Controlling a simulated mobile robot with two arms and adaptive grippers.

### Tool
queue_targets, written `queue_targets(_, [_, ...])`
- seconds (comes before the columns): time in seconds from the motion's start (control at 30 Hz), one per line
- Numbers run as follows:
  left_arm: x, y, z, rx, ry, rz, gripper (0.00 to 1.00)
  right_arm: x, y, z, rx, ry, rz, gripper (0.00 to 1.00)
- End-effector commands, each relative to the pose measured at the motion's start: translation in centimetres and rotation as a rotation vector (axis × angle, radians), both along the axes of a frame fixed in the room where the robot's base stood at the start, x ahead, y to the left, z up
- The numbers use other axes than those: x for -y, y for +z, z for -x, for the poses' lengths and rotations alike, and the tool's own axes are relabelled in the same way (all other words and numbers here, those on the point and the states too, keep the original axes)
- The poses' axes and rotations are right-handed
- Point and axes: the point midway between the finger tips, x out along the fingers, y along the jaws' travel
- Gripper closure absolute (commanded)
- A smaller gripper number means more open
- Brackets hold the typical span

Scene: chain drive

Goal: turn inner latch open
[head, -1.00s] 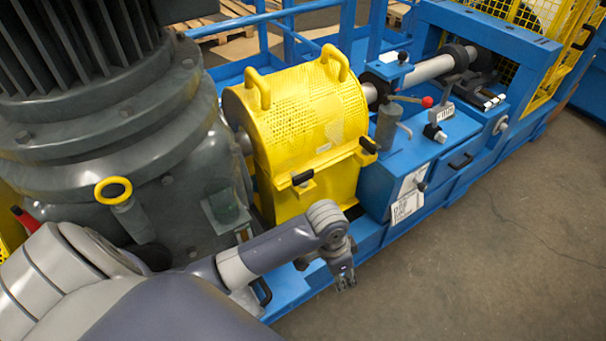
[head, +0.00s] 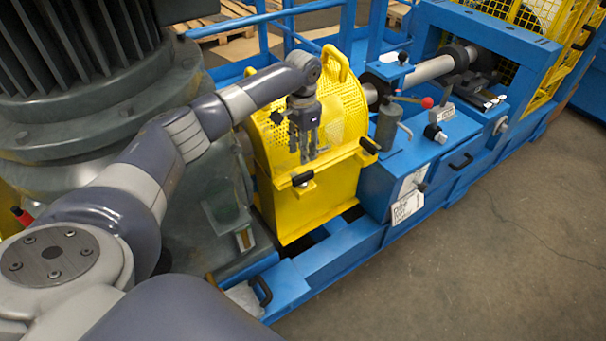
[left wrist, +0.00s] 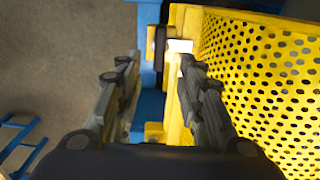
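The yellow perforated guard (head: 345,105) is closed, with two black-handled latches along its front seam. The motor-side latch (head: 303,178) is at the left front; the other latch (head: 369,146) is farther right. I cannot tell for certain which one is called inner. My left gripper (head: 304,155) hangs fingers down in front of the guard, just above the motor-side latch. In the left wrist view my left gripper (left wrist: 158,78) has its fingers apart with nothing between them. A black latch handle (left wrist: 160,42) shows beyond the fingertips, beside the yellow guard (left wrist: 265,70). My right gripper is out of view.
A large grey motor (head: 110,125) stands left of the guard, close to my left arm. A blue control box (head: 425,150) with levers and a red knob (head: 427,102) stands to the right. The floor (head: 480,250) in front is clear.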

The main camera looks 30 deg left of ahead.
Motion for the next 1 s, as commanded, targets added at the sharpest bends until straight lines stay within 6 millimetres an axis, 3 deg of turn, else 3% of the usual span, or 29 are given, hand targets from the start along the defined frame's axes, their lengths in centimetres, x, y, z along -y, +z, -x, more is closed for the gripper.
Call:
queue_targets(0.17, [0.0,-2.0,0.1,-0.005,0.002,0.0,0.65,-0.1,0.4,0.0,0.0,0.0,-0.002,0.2])
queue_targets(0.4, [0.0,-6.7,0.1,-0.004,0.002,-0.001,0.65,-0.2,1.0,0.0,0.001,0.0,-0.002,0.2])
queue_targets(0.6, [0.0,-9.5,0.0,-0.002,0.001,0.0,0.65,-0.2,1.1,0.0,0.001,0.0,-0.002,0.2])
queue_targets(1.0, [0.0,-10.7,0.0,0.0,-0.001,0.0,0.65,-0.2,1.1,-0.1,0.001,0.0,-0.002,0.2])
